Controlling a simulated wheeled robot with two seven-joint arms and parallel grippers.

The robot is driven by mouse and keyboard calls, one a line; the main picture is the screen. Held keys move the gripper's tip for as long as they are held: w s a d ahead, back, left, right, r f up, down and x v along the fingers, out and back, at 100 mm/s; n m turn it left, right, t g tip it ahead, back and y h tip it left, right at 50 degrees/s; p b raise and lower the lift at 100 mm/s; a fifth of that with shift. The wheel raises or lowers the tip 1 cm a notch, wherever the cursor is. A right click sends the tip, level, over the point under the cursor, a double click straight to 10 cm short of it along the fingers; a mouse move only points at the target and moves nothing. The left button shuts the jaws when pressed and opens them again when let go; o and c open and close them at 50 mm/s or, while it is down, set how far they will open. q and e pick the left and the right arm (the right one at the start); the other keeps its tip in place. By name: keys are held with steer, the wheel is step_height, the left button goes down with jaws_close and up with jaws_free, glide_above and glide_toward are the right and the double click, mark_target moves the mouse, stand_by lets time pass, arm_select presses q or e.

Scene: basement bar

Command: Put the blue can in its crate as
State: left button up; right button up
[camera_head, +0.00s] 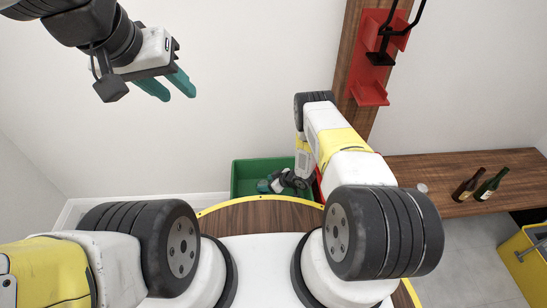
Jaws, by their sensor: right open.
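I cannot make out a blue can in this view. A green crate (243,163) stands on the floor beyond my base, and its front is cut off by the wooden edge before me. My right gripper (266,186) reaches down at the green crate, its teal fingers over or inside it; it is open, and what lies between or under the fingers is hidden. My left gripper (168,86) is raised at the upper left, open and empty, far from the crate. A sliver of something red (319,190) shows right of the green crate, mostly hidden by my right arm.
A wooden counter (440,172) at the right holds two dark bottles (467,185) (490,185) and a small pale round object (421,188). A red wall bracket (374,50) hangs on a wooden post. A yellow box (524,264) stands at the lower right.

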steer(key=v, duration=0.9)
steer(key=w+d+r+m+t+h, duration=0.1)
steer(key=w+d+r+h, duration=0.15)
steer(key=w+r, duration=0.45)
steer(key=w+d+r+m+t+h, duration=0.1)
steer(key=w+d+r, duration=0.25)
steer(key=r, duration=0.65)
steer(key=s+d+r+m+h, duration=0.1)
steer(key=d+r+m, duration=0.1)
steer(key=r, duration=0.9)
steer(key=d+r+m+h, duration=0.1)
steer(key=d+r+h, duration=0.15)
steer(key=r, duration=0.85)
steer(key=s+r+m, duration=0.3)
steer(key=s+r, duration=1.2)
steer(key=r, duration=0.3)
steer(key=s+a+r+g+y, duration=0.1)
steer(key=s+a+r, duration=0.1)
steer(key=s, duration=0.8)
steer(key=s+a+r+m, duration=0.1)
steer(key=s+a+r, duration=0.1)
steer(key=s, duration=0.8)
steer(key=shift+s+r+m+g+y, duration=0.3)
steer(key=shift+g+y, duration=0.1)
steer(key=shift+a, duration=0.1)
